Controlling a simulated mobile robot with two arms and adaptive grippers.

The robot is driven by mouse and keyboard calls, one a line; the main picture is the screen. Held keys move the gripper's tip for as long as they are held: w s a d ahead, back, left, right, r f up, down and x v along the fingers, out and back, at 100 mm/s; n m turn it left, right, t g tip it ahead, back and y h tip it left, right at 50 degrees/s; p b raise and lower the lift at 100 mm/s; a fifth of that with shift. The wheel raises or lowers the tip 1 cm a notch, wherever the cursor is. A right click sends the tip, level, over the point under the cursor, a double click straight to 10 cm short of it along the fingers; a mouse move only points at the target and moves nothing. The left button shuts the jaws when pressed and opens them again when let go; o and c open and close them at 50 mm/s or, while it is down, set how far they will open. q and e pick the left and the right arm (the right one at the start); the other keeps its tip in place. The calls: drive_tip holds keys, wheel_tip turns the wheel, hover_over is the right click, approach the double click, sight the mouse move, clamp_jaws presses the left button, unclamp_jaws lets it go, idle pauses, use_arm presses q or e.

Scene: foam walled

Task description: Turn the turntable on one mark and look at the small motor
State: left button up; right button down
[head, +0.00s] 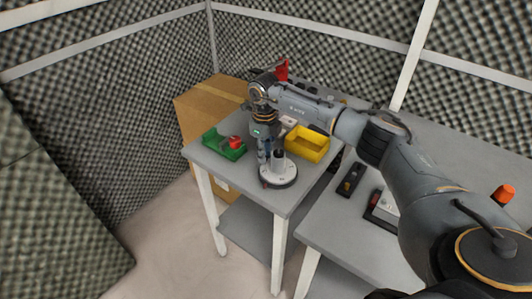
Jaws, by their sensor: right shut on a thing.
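The turntable (283,178) is a round white disc with a dark base, near the front corner of the grey table. A small dark upright cylinder, which looks like the small motor (279,157), stands on it, partly hidden by my gripper. My right gripper (264,163) points down from above at the left part of the disc, beside the motor. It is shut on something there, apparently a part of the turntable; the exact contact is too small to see. A small red spot (265,184) shows at the disc's front left edge. My left gripper is not in view.
A green tray (213,137) with a red thing (235,142) stands left of the turntable. A yellow bin (308,142) stands behind right. A cardboard box (193,105) is behind the table. A second table (335,225) at the right holds dark devices.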

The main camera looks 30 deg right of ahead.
sight(263, 170)
drive_tip(key=shift+s+a+n+b, duration=0.25)
drive_tip(key=shift+a+n+b, duration=0.1)
drive_tip(key=shift+n, duration=0.65)
drive_tip(key=shift+s+a+n+b, duration=0.25)
drive_tip(key=shift+a+n+b, duration=0.1)
drive_tip(key=shift+n, duration=0.65)
drive_tip(key=shift+s+a+n+b, duration=0.2)
drive_tip(key=shift+s+n+b, duration=0.1)
drive_tip(key=shift+n, duration=0.6)
drive_tip(key=shift+s+a+n+b, duration=0.2)
drive_tip(key=shift+s+n+b, duration=0.1)
drive_tip(key=shift+n, duration=0.6)
drive_tip(key=shift+s, duration=0.1)
drive_tip(key=c, duration=1.3)
unclamp_jaws()
drive_tip(key=shift+o, duration=0.2)
drive_tip(key=shift+n, duration=0.3)
drive_tip(key=shift+r, duration=0.25)
wheel_tip(263, 170, up, 12)
drive_tip(key=shift+f, duration=0.15)
